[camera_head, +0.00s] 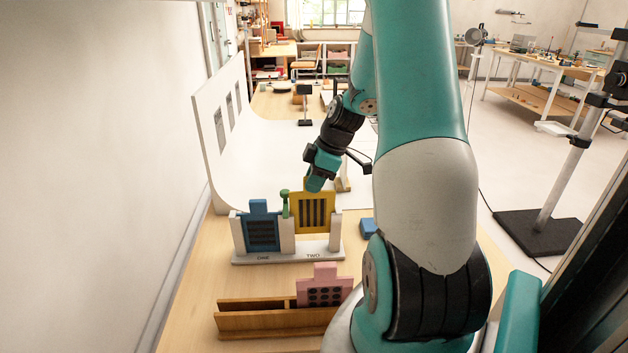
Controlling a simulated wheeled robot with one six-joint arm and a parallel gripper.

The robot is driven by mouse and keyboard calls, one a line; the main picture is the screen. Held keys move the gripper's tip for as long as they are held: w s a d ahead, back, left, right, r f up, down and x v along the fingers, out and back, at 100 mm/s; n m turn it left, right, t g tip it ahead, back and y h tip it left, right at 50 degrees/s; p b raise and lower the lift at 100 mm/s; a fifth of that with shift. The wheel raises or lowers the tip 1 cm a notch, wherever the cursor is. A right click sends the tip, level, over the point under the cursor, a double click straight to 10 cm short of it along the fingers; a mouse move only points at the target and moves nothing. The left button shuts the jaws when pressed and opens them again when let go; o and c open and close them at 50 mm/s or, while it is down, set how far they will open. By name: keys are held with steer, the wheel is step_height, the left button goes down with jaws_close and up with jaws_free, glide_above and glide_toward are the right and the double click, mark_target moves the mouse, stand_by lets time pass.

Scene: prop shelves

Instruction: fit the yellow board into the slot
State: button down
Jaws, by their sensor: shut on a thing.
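The yellow board (299,214), with dark vertical bars, stands upright at the right bay of a white slotted stand (285,246), above the label TWO. Its lower edge shows higher than that of the blue board beside it. I cannot tell from here whether it is inside the slot or just behind or above it. My gripper (315,184) comes down from behind and above and is shut on the top of the yellow board. The fingertips are small and partly hidden in this view.
A blue board (262,233) stands in the bay marked ONE. A green knobbed piece (285,204) sits at the middle post. In front, a wooden rack (268,322) holds a pink board (325,284). A blue block (369,228) lies right of the stand.

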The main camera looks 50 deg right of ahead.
mark_target(314, 200)
steer(key=shift+f+b, duration=2.2)
steer(key=shift+f, duration=0.65)
steer(key=c, duration=1)
jaws_free()
steer(key=v, duration=1.7)
steer(key=shift+r, duration=0.25)
steer(key=shift+w, duration=0.1)
